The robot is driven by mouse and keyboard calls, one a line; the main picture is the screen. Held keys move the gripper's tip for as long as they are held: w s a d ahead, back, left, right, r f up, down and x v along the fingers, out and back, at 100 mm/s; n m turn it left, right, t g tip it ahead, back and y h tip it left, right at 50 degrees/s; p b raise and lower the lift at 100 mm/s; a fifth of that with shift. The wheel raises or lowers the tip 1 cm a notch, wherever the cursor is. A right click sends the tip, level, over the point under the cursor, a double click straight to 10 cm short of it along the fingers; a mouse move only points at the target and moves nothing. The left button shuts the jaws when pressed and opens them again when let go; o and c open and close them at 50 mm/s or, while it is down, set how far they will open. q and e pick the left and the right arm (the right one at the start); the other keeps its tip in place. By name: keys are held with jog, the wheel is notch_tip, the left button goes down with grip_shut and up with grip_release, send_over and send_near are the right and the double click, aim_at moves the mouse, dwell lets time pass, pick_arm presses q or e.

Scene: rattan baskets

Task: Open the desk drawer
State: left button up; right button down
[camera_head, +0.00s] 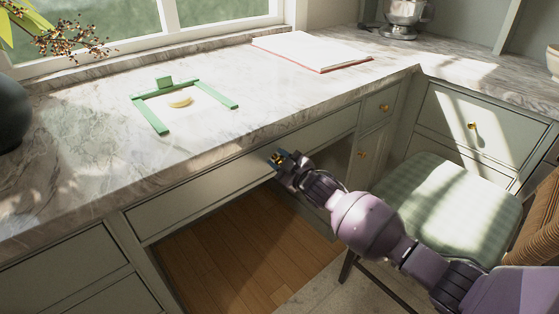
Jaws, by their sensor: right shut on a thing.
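The desk drawer (215,183) is the long grey-green front under the marble desktop. It looks flush with the desk frame, with no gap that I can make out. My right gripper (279,159) is at the drawer front, right of its middle, shut on the brass drawer knob (281,157). The fingers hide most of the knob. My right arm reaches in from the lower right. My left gripper is not in view.
A chair with a checked cushion (450,208) stands at the right. The wooden floor below the drawer is clear.

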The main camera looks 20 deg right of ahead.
jog(key=shift+s+d+r+p, duration=0.15)
jog(key=shift+s+p, duration=0.15)
jog(key=shift+s, duration=0.15)
pick_arm(q)
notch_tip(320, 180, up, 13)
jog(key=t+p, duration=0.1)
jog(key=p, duration=1.3)
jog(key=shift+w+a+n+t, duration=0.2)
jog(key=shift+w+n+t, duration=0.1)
pick_arm(e)
jog(key=v, duration=3.9)
jog(key=shift+s, duration=0.3)
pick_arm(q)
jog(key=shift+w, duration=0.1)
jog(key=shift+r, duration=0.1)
pick_arm(e)
jog(key=c, duration=0.8)
grip_release()
jog(key=shift+d, duration=0.1)
